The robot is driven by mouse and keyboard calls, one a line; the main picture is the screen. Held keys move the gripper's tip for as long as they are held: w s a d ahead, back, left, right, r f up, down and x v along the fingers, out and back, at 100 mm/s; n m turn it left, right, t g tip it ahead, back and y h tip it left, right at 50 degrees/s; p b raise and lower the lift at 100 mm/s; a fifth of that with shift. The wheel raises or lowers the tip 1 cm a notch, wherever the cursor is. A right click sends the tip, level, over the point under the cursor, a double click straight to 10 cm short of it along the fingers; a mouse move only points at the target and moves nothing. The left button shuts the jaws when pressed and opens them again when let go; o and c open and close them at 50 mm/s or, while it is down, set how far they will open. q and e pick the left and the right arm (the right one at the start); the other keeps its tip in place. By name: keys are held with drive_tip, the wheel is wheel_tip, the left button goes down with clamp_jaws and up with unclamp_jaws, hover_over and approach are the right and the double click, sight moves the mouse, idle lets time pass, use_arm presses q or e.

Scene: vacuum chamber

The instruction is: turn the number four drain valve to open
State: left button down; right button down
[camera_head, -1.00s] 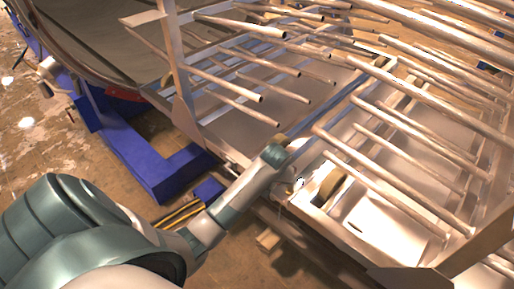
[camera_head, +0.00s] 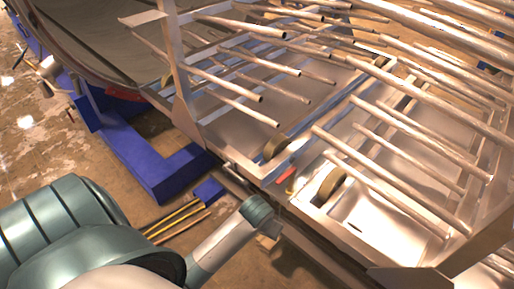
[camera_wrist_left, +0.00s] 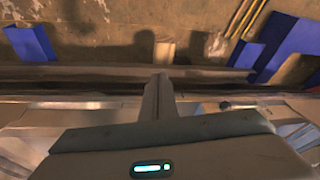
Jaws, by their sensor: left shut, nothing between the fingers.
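A small red piece (camera_head: 285,175) and a small yellow piece (camera_head: 290,187) show at the near edge of the metal frame in the head view; either may be a valve handle. I read no number, and I cannot tell how the valve is set. My left gripper (camera_head: 272,231) is below them in the head view, apart from both. In the left wrist view its fingers (camera_wrist_left: 158,88) are closed together with nothing between them. No valve shows clearly in that view. My right gripper is out of view.
The metal frame (camera_head: 320,245) carries rows of long pipes (camera_head: 395,152) overhead and roller wheels (camera_head: 330,187). A blue support (camera_head: 155,172) stands to the left. Yellow bars (camera_head: 177,217) lie by it. The brown floor (camera_head: 235,265) is open below the frame's near edge.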

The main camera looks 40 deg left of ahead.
use_arm(q)
drive_tip(key=s+d+f+m, duration=0.1)
drive_tip(key=s+d, duration=0.2)
drive_tip(key=s, duration=0.3)
drive_tip(key=shift+s+f+m, duration=0.25)
drive_tip(key=shift+s+m, duration=0.05)
drive_tip(key=shift+s, duration=0.1)
drive_tip(key=shift+h, duration=0.3)
drive_tip(key=s+f+m+g, duration=0.1)
drive_tip(key=s+f, duration=0.4)
drive_tip(key=f, duration=0.8)
drive_tip(key=s+f, duration=0.5)
drive_tip(key=f, duration=0.8)
drive_tip(key=s+f, duration=0.6)
drive_tip(key=s, duration=0.4)
drive_tip(key=s+f+m+g, duration=0.1)
drive_tip(key=s+f, duration=0.5)
drive_tip(key=s, duration=0.4)
drive_tip(key=shift+s+d+m+h, duration=0.3)
drive_tip(key=shift+s+d, duration=0.1)
